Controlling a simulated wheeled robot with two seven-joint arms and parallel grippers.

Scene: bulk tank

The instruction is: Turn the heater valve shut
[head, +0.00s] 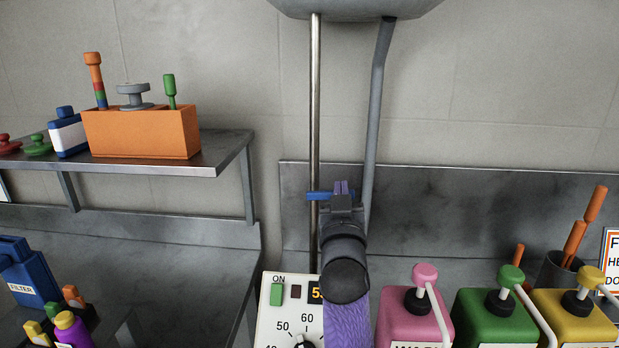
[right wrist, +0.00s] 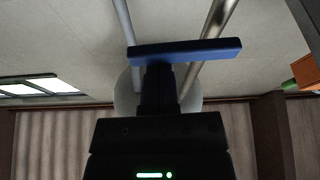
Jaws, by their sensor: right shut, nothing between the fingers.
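The heater valve's blue lever (head: 318,196) lies level across the upright bare metal pipe (head: 314,110), at right angles to it. It also shows in the right wrist view as a blue bar (right wrist: 185,49), slightly tilted. My right gripper (head: 342,188) is shut with nothing between its fingers. Its fingertips (right wrist: 158,72) are at the lever, overlapping it in both views; I cannot tell whether they touch it. The gripper hides the lever's right part in the head view. My left gripper is not in view.
A grey pipe (head: 377,110) runs close to the right of the metal one. Below stand a control box (head: 270,325) and pink (head: 412,312), green (head: 497,315) and yellow (head: 577,318) pump cans. A shelf (head: 215,160) at the left holds an orange box (head: 140,132).

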